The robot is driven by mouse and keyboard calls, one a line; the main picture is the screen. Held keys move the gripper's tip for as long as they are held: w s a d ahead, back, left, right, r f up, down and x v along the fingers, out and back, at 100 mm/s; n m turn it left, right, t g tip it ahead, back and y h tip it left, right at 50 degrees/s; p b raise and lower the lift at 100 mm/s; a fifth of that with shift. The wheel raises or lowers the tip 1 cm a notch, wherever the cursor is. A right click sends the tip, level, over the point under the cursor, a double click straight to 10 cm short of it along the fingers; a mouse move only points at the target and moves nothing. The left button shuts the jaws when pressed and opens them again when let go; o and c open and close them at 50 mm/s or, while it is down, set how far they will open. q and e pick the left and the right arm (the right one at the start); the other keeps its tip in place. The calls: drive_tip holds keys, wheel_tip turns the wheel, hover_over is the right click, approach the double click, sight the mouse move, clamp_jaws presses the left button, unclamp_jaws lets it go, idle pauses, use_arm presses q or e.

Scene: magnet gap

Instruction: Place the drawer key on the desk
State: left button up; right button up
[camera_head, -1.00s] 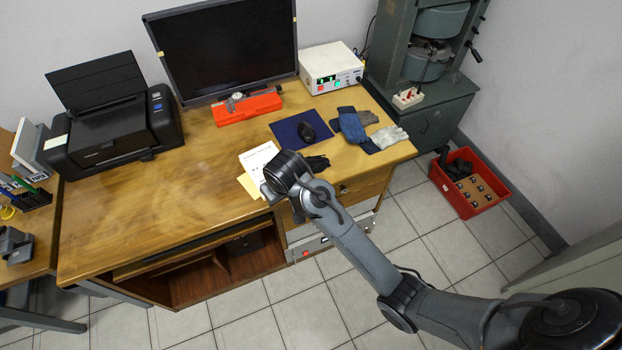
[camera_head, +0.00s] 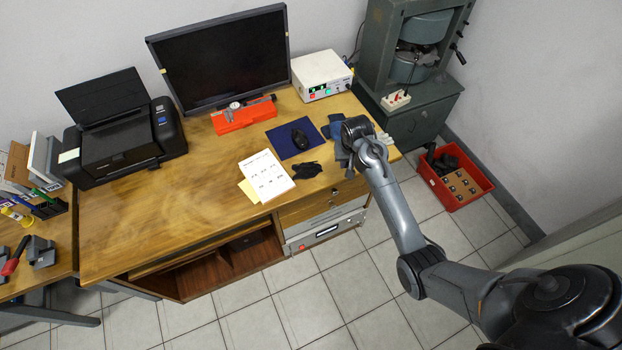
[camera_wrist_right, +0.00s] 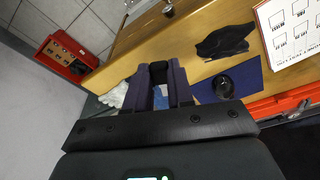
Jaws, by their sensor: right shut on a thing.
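My right gripper (camera_head: 343,157) is over the right end of the desk (camera_head: 205,175), beside the blue glove (camera_head: 336,121). In the right wrist view its two fingers (camera_wrist_right: 159,80) are close together, with a small dark thing (camera_wrist_right: 158,70) between their tips. I cannot tell from its shape whether this is the drawer key. A small metal fitting (camera_head: 334,192) shows on the drawer front below the desk top; it also shows in the right wrist view (camera_wrist_right: 168,10). I cannot tell whether a key is in it. My left gripper is not in view.
A blue mat (camera_head: 284,149) with a mouse (camera_head: 299,139), a black glove (camera_head: 306,170) and papers (camera_head: 268,178) lie near the gripper. The monitor (camera_head: 225,60), printer (camera_head: 120,130) and white instrument (camera_head: 321,74) stand behind. The desk's left-middle is clear.

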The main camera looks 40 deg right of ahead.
drive_tip(key=shift+w+a+r, duration=0.1)
drive_tip(key=shift+w+r, duration=0.05)
drive_tip(key=w+a+f, duration=0.2)
drive_tip(key=a, duration=0.1)
drive_tip(key=w+a+f+b, duration=0.1)
drive_tip(key=w+a+f, duration=0.1)
drive_tip(key=a, duration=0.1)
drive_tip(key=w+a+f, duration=0.2)
drive_tip(key=w, duration=0.1)
drive_tip(key=shift+a+f+b, duration=0.35)
drive_tip(key=shift+a, duration=0.05)
drive_tip(key=shift+s+f+b, duration=0.1)
drive_tip(key=shift+f+b, duration=0.35)
drive_tip(key=shift+f, duration=1.55)
drive_tip(key=shift+f, duration=0.45)
drive_tip(key=o, duration=0.9)
drive_tip(key=shift+c, duration=0.2)
drive_tip(key=shift+r, duration=0.15)
